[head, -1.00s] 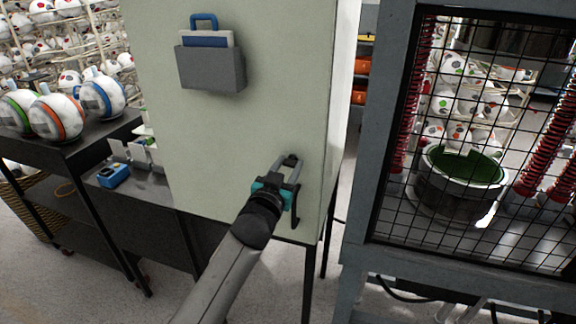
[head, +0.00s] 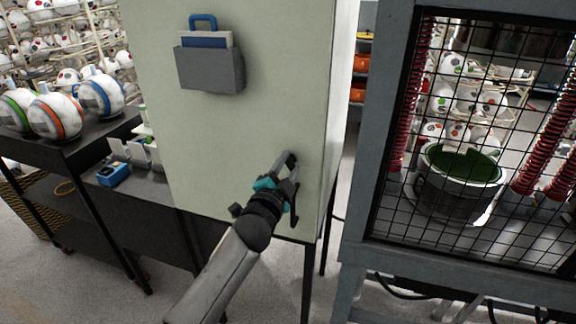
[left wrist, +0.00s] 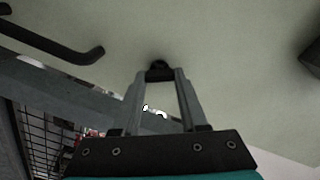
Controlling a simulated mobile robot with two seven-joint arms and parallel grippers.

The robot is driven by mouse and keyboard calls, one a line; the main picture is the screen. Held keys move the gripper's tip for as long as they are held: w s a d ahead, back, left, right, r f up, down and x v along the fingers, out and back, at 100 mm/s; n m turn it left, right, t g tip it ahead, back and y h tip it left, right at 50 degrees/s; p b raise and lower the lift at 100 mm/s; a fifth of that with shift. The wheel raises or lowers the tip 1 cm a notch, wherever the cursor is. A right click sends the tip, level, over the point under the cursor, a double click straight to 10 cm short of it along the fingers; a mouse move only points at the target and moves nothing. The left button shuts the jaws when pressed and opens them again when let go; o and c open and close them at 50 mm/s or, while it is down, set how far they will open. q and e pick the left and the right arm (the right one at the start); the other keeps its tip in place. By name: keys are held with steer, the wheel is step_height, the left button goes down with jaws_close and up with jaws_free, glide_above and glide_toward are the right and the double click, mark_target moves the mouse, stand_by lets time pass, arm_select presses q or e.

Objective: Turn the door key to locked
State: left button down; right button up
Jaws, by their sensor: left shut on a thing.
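The pale green cabinet door (head: 250,130) fills the middle of the head view. My left gripper (head: 289,163) reaches up to its lower right part, fingertips at the door face. In the left wrist view my left gripper (left wrist: 160,76) is shut on the small dark door key (left wrist: 159,66) between its fingertips. The key's shape and its exact turn are mostly hidden by the fingers. A black door handle (head: 296,211) hangs just below the fingers, partly behind my gripper. It also shows in the left wrist view (left wrist: 62,47), apart from the fingers. My right gripper is not in view.
A grey holder (head: 210,72) with a blue-handled item is fixed higher on the door. A grey-framed mesh cage (head: 387,130) stands close on the right, across a narrow gap. A dark cart (head: 75,140) with several balls is at left.

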arm_select(q)
steer(key=m, duration=0.6)
steer(key=shift+f, duration=0.1)
steer(key=shift+m, duration=0.4)
steer(key=shift+c, duration=2.2)
jaws_free()
steer(key=shift+s, duration=0.1)
steer(key=v, duration=1.5)
